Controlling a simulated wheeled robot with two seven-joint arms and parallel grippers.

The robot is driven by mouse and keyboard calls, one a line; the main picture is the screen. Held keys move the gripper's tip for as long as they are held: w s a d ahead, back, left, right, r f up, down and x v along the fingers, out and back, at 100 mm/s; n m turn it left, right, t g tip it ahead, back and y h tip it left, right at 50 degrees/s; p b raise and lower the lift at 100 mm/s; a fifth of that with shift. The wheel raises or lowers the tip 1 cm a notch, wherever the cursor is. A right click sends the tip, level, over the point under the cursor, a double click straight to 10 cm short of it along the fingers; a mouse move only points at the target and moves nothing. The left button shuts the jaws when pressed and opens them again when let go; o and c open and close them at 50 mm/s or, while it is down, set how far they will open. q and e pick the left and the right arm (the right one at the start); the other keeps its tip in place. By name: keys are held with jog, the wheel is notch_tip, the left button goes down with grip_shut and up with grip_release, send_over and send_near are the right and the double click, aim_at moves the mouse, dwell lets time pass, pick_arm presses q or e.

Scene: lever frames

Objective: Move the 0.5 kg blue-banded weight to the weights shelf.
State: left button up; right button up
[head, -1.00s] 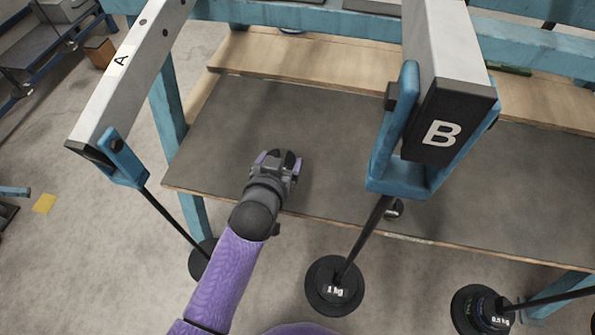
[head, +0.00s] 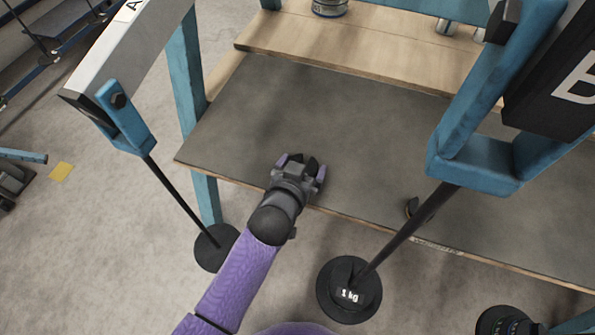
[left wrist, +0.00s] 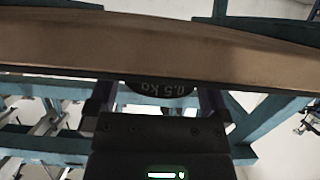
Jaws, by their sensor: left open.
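My left gripper (head: 301,168) is open and empty in the head view, over the front part of the grey bench top (head: 300,110). A dark disc marked 0.5 kg (left wrist: 160,89) shows in the left wrist view, partly hidden under a brown edge, between my open fingers (left wrist: 160,105). I cannot tell its distance or see a blue band on it. A dark weight stack (head: 505,322) with a faint bluish ring is cut off at the bottom right of the head view. A wooden shelf (head: 400,65) runs along the back of the bench. My right gripper is not in view.
Lever B (head: 555,95) hangs large at the right, its rod carrying a 1 kg weight (head: 349,290). Lever A (head: 130,50) is at the left with a dark weight (head: 216,248). A tin (head: 330,7) stands on the shelf. The middle bench top is mostly clear.

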pick_arm(q)
jog(key=p+v, duration=0.7)
jog(key=v, duration=0.5)
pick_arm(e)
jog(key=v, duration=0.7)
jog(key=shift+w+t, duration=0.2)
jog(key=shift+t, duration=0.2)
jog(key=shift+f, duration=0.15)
